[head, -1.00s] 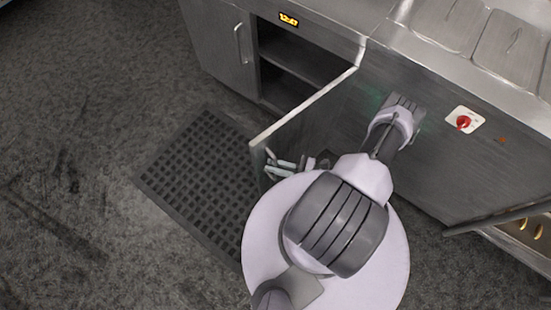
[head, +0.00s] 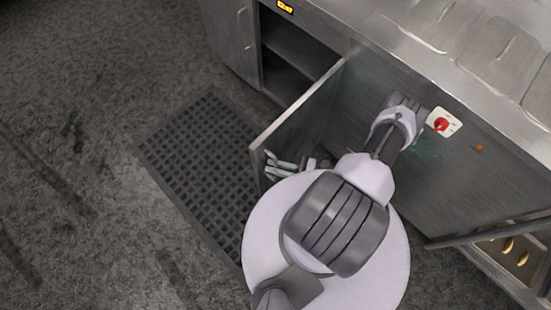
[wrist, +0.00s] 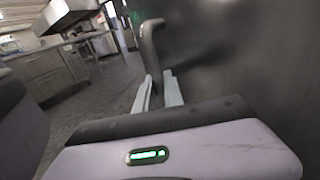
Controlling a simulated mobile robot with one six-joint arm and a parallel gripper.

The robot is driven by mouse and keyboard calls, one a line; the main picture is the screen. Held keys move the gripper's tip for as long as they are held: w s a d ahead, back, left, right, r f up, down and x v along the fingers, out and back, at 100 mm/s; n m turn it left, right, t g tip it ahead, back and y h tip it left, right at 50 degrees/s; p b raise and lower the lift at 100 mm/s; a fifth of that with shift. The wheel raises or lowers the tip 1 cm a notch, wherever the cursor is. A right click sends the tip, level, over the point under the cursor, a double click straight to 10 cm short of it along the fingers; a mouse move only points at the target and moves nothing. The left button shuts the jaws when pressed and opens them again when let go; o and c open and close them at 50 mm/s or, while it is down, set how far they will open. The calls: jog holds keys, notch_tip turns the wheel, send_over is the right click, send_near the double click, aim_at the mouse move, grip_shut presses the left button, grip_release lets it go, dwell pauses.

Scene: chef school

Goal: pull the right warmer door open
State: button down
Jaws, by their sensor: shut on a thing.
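The right warmer door (head: 312,108) stands swung out from the steel warmer cabinet, well open, with the dark shelved inside (head: 285,65) showing to its left. My gripper (head: 285,166) is at the outer face of the door, near its free edge. In the wrist view, the curved grey door handle (wrist: 150,48) runs down between the two pale fingers of my gripper (wrist: 158,92), which are shut on it. The door face fills the right of that view. My arm hides the lower part of the door in the head view.
The left warmer door (head: 228,35) is shut. A black grid floor mat (head: 200,160) lies in front of the cabinet, with clear floor to its left. A red knob (head: 441,125) and another open door (head: 490,229) are at the right.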

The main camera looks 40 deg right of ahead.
jog(key=c, duration=1.7)
grip_release()
jog(key=shift+c, duration=0.2)
jog(key=shift+d, duration=0.1)
jog(key=p+v, duration=0.1)
jog(key=v, duration=1.6)
jog(key=shift+s, duration=0.2)
